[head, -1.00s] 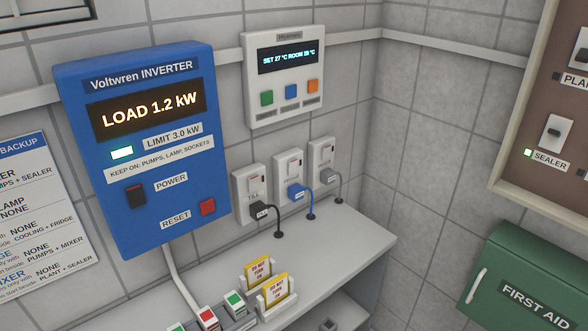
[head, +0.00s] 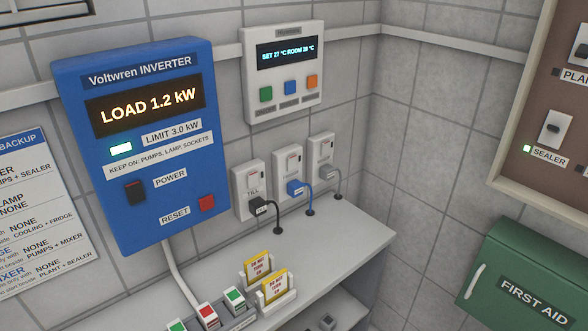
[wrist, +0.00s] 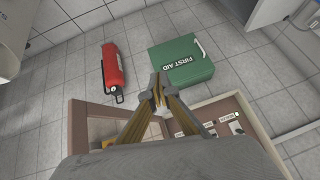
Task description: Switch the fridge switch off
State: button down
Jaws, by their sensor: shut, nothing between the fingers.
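No switch with a clearly readable fridge label shows. In the head view, a brown switch panel (head: 533,130) at the right edge carries a white sealer switch (head: 554,129) with a lit green lamp beside it. Three wall sockets stand in a row under the thermostat: a till socket (head: 250,189) with a black plug, a middle socket (head: 288,172) with a blue plug, and a right socket (head: 320,158) with a grey plug. The middle label is too small to read surely. My gripper (wrist: 159,88) is shut and empty in the wrist view, above a framed panel (wrist: 190,105).
A blue inverter (head: 150,225) reads LOAD 1.2 kW, LIMIT 3.0 kW. Yellow tags (head: 273,284) stand on the grey shelf (head: 340,240). A green first aid box (head: 520,265) is below the panel. A red extinguisher (wrist: 115,68) shows in the wrist view.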

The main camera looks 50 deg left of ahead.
jog(key=w+a+r+m+t+y, duration=0.2)
jog(key=w+a+r+y, duration=0.1)
jog(key=w+a, duration=1.15)
jog(key=w+a+m+t+y, duration=0.1)
jog(key=w+a+y, duration=0.1)
jog(key=a, duration=0.8)
jog(key=w+a+m+t+y, duration=0.1)
jog(key=w+a, duration=0.2)
jog(key=a, duration=0.7)
jog(key=s+a+f+m+t+y, duration=0.1)
jog(key=a+f+y, duration=0.15)
jog(key=a, duration=0.65)
jog(key=s+a+f+m+y, duration=0.1)
jog(key=s+a+f, duration=0.15)
jog(key=a, duration=0.65)
jog(key=s+a+f+m+y, duration=0.1)
jog(key=s+a+f, duration=0.3)
jog(key=a, duration=0.2)
jog(key=s+a+f+m+t+y, duration=0.1)
jog(key=s+a+f+m, duration=0.1)
jog(key=s+a, duration=0.3)
jog(key=shift+s+a+f, duration=0.25)
jog(key=shift+a+f, duration=0.55)
jog(key=shift+f, duration=0.05)
jog(key=shift+w, duration=0.1)
send_near(296, 159)
jog(key=shift+w, duration=1.95)
jog(key=shift+a+r, duration=0.2)
jog(key=shift+a, duration=1.7)
